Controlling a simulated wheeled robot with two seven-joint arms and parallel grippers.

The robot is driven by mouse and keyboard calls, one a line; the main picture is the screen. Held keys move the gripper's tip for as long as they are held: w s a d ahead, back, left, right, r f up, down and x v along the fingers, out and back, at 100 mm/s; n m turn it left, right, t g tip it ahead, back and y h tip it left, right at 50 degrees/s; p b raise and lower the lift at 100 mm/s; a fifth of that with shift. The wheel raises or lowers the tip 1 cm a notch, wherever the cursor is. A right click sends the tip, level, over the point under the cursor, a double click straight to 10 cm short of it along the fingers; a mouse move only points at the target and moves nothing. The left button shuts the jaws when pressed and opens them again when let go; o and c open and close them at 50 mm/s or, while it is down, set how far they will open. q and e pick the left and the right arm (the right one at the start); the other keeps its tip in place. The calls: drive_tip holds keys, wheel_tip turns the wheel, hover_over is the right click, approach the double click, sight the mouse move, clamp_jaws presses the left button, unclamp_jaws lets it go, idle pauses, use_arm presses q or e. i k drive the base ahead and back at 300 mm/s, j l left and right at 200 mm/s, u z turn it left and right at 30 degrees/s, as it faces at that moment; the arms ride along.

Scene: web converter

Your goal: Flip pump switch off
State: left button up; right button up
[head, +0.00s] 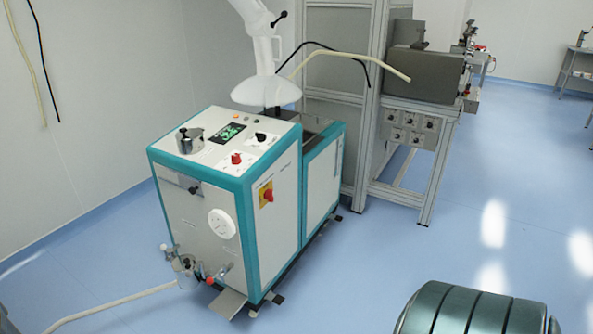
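A white machine with teal edges (278,222) stands on the floor left of centre. Its top panel carries a lit green display (227,133), a black knob (260,137) and a red knob (236,158). A red rotary switch on a yellow plate (266,193) is on its right side face. A small dark control (194,190) sits on the front face. No label is readable, so I cannot tell which control is the pump switch or its position. Neither of my grippers is in view.
A white hood (266,91) hangs over the machine's back. A pale hose (130,299) runs along the floor at front left. A metal frame with a grey box (424,72) stands behind right. A dark green ribbed object (470,311) is at bottom right. Blue floor between is clear.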

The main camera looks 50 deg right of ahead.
sight(261, 137)
drive_tip(key=z, duration=1.45)
drive_tip(key=i+j+z, duration=0.25)
drive_tip(key=i+j, duration=0.05)
drive_tip(key=j, duration=0.1)
